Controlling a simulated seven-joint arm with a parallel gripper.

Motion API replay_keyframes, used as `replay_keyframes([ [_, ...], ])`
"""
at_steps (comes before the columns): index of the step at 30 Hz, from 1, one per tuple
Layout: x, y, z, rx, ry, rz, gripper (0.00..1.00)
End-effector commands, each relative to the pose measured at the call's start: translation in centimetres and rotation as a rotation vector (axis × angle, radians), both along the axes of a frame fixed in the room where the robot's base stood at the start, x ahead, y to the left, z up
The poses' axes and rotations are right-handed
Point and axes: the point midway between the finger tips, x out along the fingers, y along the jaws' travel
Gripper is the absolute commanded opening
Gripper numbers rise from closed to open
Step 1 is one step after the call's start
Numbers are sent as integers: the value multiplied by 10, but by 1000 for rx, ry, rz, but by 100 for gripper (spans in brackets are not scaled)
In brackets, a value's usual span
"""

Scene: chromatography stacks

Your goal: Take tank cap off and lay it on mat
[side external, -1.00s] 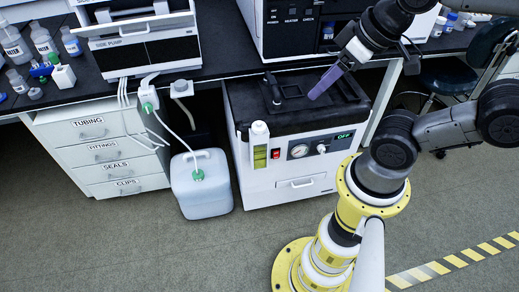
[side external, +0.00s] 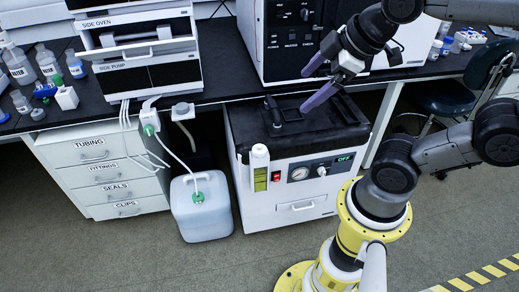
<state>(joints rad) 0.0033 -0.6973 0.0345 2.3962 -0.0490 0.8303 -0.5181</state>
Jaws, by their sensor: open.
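A white jug-like tank (side external: 203,221) stands on the floor, with a green cap (side external: 197,197) on top and a pale tube running up from it. A white cabinet unit (side external: 262,212) to its right has a black top (side external: 250,136) with a black upright knob (side external: 273,108) and a dark recessed area. I cannot tell which of these the task calls the tank cap, or which surface is the mat. My gripper (side external: 304,91) is open and empty, its two purple fingers apart above the right part of the black top. They point left and down, right of the knob.
A bench (side external: 225,80) with stacked instruments overhangs behind the unit. A clear bottle with green liquid (side external: 260,170) stands at the unit's front. A labelled drawer cabinet (side external: 110,180) is left.

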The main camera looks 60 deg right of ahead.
Motion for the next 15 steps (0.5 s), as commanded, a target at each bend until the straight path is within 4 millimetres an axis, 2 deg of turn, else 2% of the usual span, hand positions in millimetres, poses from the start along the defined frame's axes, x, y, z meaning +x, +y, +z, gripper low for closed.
replay_keyframes([
  [4,52,-13,3,-210,57,255,98],
  [8,103,-28,-13,-367,144,476,98],
  [11,138,-41,-35,-452,218,625,98],
  [15,179,-60,-82,-517,329,804,98],
])
